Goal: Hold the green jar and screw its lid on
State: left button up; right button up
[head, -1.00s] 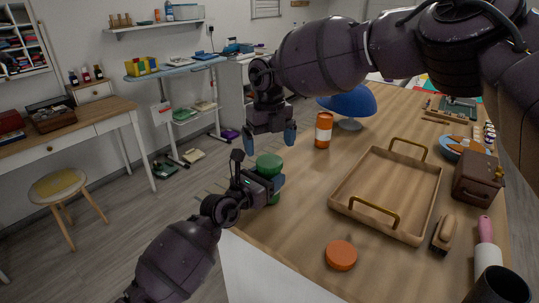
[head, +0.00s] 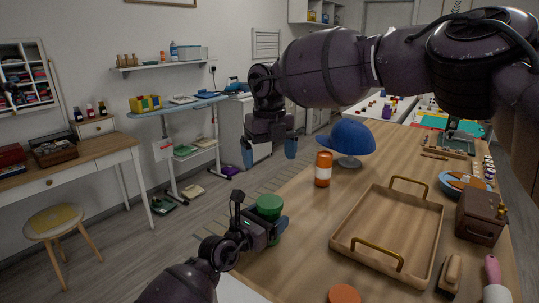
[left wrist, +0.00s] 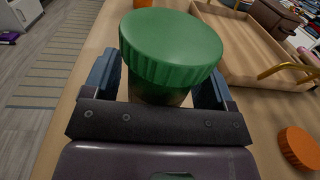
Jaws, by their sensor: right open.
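The green jar (head: 277,236) stands at the near left edge of the wooden table, mostly hidden by my left gripper (head: 268,228). Its ribbed green lid (head: 269,204) sits on top; it also shows large in the left wrist view (left wrist: 170,45). I cannot tell how tightly it is screwed. In the left wrist view, my left gripper's fingers lie on both sides of the jar body (left wrist: 158,96), below the lid, and appear shut on it. My right gripper (head: 270,155) is open and empty, fingers pointing down, above the lid and apart from it.
An orange bottle (head: 323,170) and a blue cap on a stand (head: 347,138) stand behind the jar. A wooden tray (head: 340,245) with brass handles lies to the right. An orange disc-shaped lid (head: 344,295) lies at the front. A brown box (head: 481,216) is farther right.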

pick_arm(q)
jog(key=shift+o, duration=0.5)
jog(key=shift+s+a, duration=0.15)
jog(key=shift+a, duration=0.05)
jog(key=p+v, duration=0.1)
jog(key=v, duration=0.8)
jog(key=shift+r+p, duration=0.1)
jog(key=shift+p, duration=0.3)
jog(key=shift+s+a, duration=0.45)
jog(key=shift+s, duration=0.1)
pick_arm(e)
jog(key=r, duration=0.2)
jog(key=s+r, duration=0.1)
jog(key=r, duration=0.1)
jog(key=shift+r, duration=0.35)
